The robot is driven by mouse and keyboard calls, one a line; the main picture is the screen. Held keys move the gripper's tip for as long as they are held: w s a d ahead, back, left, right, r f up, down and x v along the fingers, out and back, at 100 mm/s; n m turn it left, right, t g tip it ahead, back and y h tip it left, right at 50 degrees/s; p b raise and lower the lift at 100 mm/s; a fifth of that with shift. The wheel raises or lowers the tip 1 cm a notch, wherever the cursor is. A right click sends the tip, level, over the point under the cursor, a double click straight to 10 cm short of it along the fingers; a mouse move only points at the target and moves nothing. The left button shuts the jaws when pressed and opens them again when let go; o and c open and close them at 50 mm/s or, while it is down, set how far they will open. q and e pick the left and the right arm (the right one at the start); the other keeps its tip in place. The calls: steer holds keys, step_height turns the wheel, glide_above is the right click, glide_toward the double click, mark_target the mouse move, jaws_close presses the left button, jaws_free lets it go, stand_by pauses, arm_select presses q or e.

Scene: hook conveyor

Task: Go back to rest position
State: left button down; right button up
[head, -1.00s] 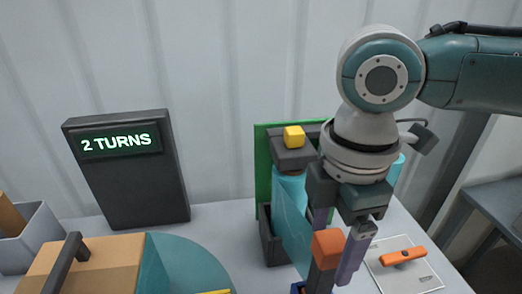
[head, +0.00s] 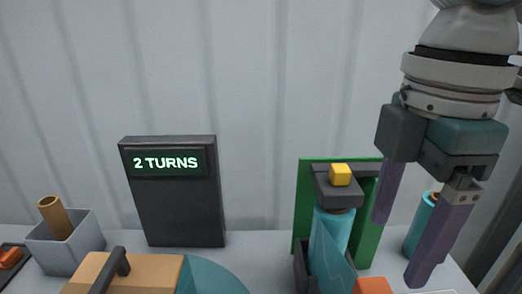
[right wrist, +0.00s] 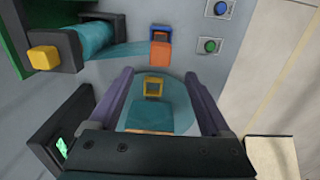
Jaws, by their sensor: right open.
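My right gripper (head: 400,252) is at the right of the head view, with its two purple fingers spread apart and nothing between them. It hangs above and to the right of an orange block (head: 372,286), apart from it. In the right wrist view the open fingers (right wrist: 160,82) frame a yellow square loop (right wrist: 153,87) on a teal disc, which lies beyond and below them. The orange block also shows there (right wrist: 161,52), clear of the fingers. My left gripper is in neither view.
A green-backed stand (head: 302,205) with a yellow cube (head: 340,174) on top is left of the gripper. A teal cylinder (head: 420,232) stands partly behind the fingers. A dark "2 TURNS" display (head: 175,215) and a grey bin (head: 66,245) stand at left.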

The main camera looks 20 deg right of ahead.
steer(key=s+a+f+m+t+y, duration=0.35)
steer(key=s+a+f+m, duration=0.2)
steer(key=a, duration=0.45)
steer(key=s+d+f+m+h, duration=0.3)
steer(key=s+d+f+m, duration=0.1)
steer(key=s+d+m, duration=0.4)
step_height(320, 180, up, 32)
steer(key=w+d+p, duration=0.1)
steer(key=p, duration=3)
steer(key=shift+f+p, duration=0.15)
steer(key=shift+p, duration=0.2)
